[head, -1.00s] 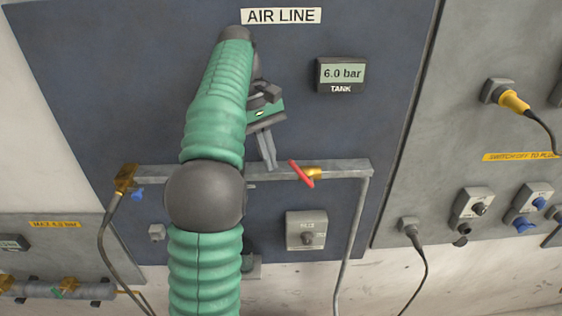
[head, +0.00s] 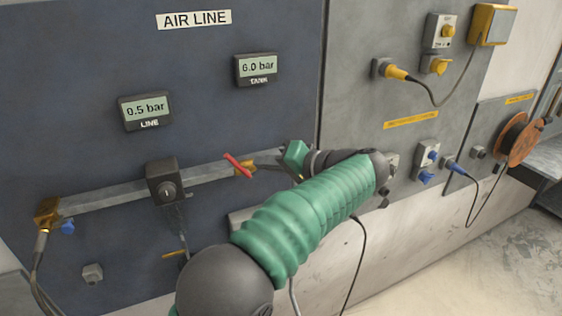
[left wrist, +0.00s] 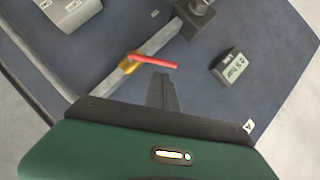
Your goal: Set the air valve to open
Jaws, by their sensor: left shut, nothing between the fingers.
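The air valve is a brass body (head: 243,171) with a red lever (head: 236,163) on the grey pipe. The lever lies at a slant across the pipe, not in line with it. The left wrist view also shows the red lever (left wrist: 156,62) and brass body (left wrist: 129,65). My right gripper is not in view.
The LINE display (head: 146,110) reads 0.5 bar and the TANK display (head: 255,69) 6.0 bar. A black knob box (head: 165,181) sits on the pipe (head: 110,197) left of the valve. Sockets and cables fill the grey panel (head: 360,30) at right.

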